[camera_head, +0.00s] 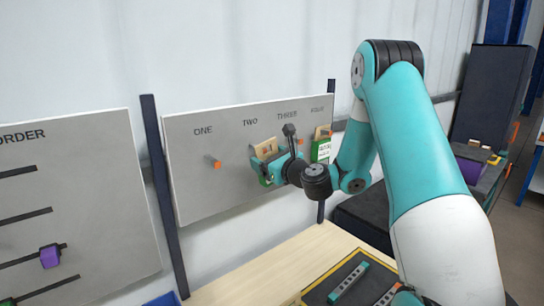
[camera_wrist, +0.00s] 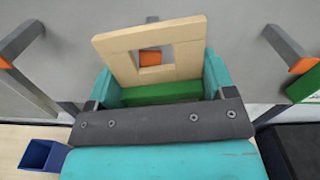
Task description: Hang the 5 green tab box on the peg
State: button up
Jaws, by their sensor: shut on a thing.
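My gripper (camera_head: 268,168) is shut on a green box (camera_wrist: 160,93) with a pale wooden tab (camera_wrist: 108,55) that has a square hole. The tab also shows in the head view (camera_head: 265,148), in front of the grey board below the label TWO. In the wrist view the orange tip of a peg (camera_wrist: 150,59) shows in the tab's hole. I cannot tell whether the peg passes through the hole or stands behind it. Most of the green body is hidden by my gripper.
The board (camera_head: 190,195) has an orange-tipped peg (camera_head: 213,162) under ONE. A green and white box (camera_head: 321,150) with a wooden tab is at FOUR. Pegs flank the held box on the left (camera_wrist: 20,45) and right (camera_wrist: 290,48). A blue bin (camera_wrist: 43,156) is below.

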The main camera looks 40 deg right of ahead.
jog(key=shift+w+a+p, duration=0.1)
jog(key=shift+w+p, duration=1)
jog(key=shift+w, duration=0.25)
jog(key=shift+w+f+p, duration=0.4)
jog(key=shift+w+f, duration=0.05)
jog(key=shift+w, duration=0.3)
jog(key=o, duration=0.9)
jog(key=shift+s+f, duration=0.1)
